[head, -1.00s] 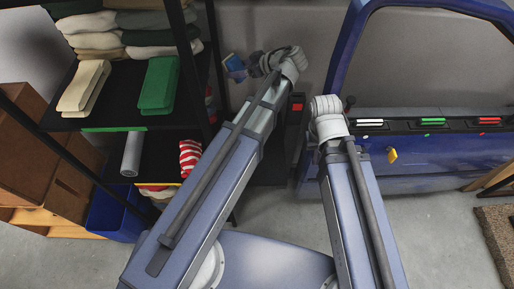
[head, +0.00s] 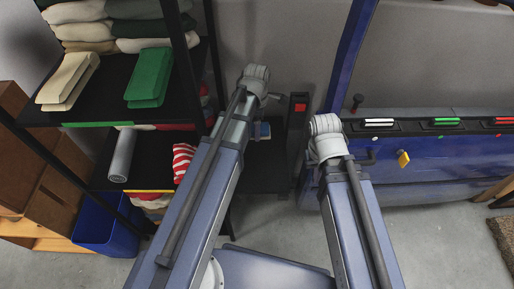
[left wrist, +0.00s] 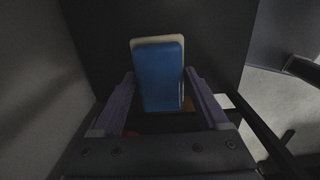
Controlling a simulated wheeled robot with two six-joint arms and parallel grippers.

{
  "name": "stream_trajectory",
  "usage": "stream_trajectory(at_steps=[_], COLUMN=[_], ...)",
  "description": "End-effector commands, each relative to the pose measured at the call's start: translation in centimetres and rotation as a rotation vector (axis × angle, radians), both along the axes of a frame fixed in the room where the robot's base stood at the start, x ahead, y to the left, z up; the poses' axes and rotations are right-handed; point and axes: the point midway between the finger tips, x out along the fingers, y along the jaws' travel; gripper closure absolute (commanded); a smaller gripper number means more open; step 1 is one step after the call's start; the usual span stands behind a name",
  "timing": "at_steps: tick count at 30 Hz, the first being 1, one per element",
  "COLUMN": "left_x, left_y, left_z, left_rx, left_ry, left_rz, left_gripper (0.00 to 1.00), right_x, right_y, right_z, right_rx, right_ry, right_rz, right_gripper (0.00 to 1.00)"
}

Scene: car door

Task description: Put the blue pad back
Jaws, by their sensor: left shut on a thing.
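The blue pad (left wrist: 158,77), with a pale tan layer behind it, sits between the two fingers of my left gripper (left wrist: 159,82) in the left wrist view. The gripper is shut on it. In the head view a small part of the blue pad (head: 264,130) shows just right of my left forearm, over a dark surface. The left gripper's fingers are mostly hidden there by the arm. My right gripper (head: 327,137) is in front of the blue car door (head: 440,170); its fingers cannot be made out.
A black shelf rack (head: 80,112) with folded cloths, a green pad (head: 148,78) and a grey roll (head: 122,155) stands at left. A blue bin (head: 105,228) is below it. A dark post with a red patch (head: 299,107) stands between my arms. Grey floor is open at lower right.

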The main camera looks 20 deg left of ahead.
Motion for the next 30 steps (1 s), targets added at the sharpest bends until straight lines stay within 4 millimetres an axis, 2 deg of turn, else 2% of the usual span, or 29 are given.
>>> stream_trajectory(at_steps=[10,13,20,30], left_x=[0.0,0.0,0.0,0.0], left_y=[0.0,0.0,0.0,0.0], left_z=[-5.3,-6.1,-6.2,-9.8], left_rx=[0.001,0.002,0.002,0.002], left_ry=[-0.001,0.0,0.0,0.0], left_rz=[-0.002,-0.002,-0.002,-0.002], left_gripper=[0.68,0.68,0.68,0.68], right_x=[0.0,0.0,0.0,0.0], right_y=[0.0,0.0,0.0,0.0], right_z=[-5.3,-6.1,-6.2,-9.8], right_rx=[0.0,0.0,0.0,0.0], right_ry=[0.0,0.0,0.0,0.0], right_rz=[0.0,0.0,0.0,0.0], right_gripper=[1.0,1.0,1.0,1.0])
